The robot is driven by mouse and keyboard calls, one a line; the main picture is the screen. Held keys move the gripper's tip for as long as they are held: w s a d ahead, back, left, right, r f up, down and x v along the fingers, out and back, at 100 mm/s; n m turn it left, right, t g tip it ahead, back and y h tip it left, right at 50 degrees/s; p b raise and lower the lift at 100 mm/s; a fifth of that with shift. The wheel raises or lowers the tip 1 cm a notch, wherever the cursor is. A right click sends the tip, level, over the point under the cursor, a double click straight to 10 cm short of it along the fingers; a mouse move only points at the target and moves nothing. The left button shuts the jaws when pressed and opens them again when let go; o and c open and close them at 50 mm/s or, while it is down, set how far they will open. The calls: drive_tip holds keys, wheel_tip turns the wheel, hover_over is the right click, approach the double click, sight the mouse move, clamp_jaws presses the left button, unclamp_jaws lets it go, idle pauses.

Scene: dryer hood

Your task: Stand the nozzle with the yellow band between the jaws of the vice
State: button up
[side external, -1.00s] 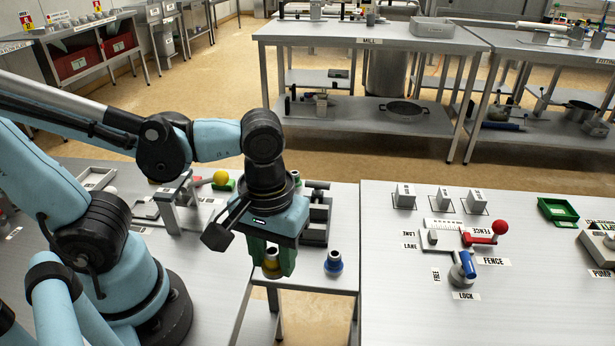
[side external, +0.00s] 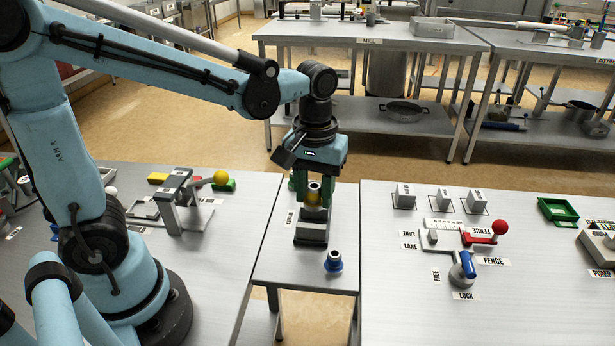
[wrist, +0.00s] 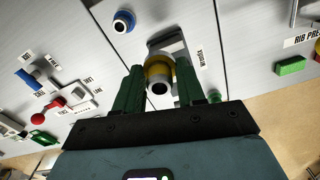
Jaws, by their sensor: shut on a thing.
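The nozzle with the yellow band (side external: 314,199) is upright, with a dark open top and grey upper rim. My gripper (side external: 313,203) is shut on it, a green finger on either side. It also shows between the fingers in the wrist view (wrist: 158,72). The grey vice (side external: 311,230) stands on the small middle table directly below or behind the nozzle, and it shows beyond the nozzle in the wrist view (wrist: 172,47). The nozzle's lower end and the vice's jaw gap are hidden, so I cannot tell whether the nozzle is between the jaws.
A blue-banded nozzle (side external: 334,261) stands on the middle table, in front of the vice. The right table holds a red-knobbed fence lever (side external: 490,235) and a blue lock handle (side external: 464,267). A grey fixture with a yellow ball (side external: 221,177) stands on the left table.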

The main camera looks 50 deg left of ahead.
drive_tip(key=w+a, duration=0.1)
drive_tip(key=w+a+f, duration=0.1)
drive_tip(key=a, duration=0.1)
drive_tip(key=shift+w+a, duration=0.3)
drive_tip(key=shift+w, duration=0.05)
drive_tip(key=shift+f, duration=4.25)
drive_tip(key=o, duration=1.2)
drive_tip(key=shift+o, duration=0.2)
drive_tip(key=shift+r, duration=0.1)
